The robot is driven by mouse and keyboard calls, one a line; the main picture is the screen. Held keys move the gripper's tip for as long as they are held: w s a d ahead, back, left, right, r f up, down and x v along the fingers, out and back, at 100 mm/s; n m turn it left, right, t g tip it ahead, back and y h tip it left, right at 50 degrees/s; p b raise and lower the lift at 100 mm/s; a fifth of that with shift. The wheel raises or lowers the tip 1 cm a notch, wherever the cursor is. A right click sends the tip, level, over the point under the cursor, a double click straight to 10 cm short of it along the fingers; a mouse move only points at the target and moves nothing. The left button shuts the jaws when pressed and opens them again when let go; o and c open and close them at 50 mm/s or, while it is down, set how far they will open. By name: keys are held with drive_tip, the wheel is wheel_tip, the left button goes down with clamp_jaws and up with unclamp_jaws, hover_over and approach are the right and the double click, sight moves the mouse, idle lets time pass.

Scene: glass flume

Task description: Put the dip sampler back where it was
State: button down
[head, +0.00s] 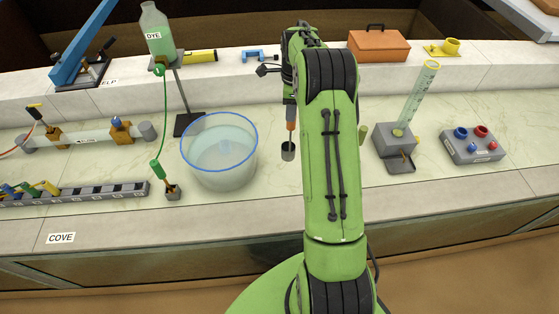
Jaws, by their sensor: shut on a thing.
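The dip sampler (290,141) hangs from my gripper (291,105), with an orange handle section and a small dark grey cup at its lower end. My gripper is shut on its upper part and mostly hidden by my green arm. The sampler looks roughly upright. In the picture it is to the right of a clear round tank (195,165) with a blue rim. Whether the cup touches the bench or hangs above it I cannot tell.
A slotted rack (105,192) lies front left. A tilted measuring cylinder (420,92) on a grey block (397,140) and a knobbed box (474,149) are at right. My arm hides the middle bench.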

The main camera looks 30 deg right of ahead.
sight(292, 129)
drive_tip(key=f, duration=0.9)
drive_tip(key=shift+s+f+p, duration=0.25)
drive_tip(key=shift+f+p, duration=0.05)
drive_tip(key=shift+p, duration=0.05)
drive_tip(key=shift+s, duration=0.1)
drive_tip(key=shift+f, duration=0.25)
drive_tip(key=c, duration=0.8)
unclamp_jaws()
drive_tip(key=shift+r, duration=0.1)
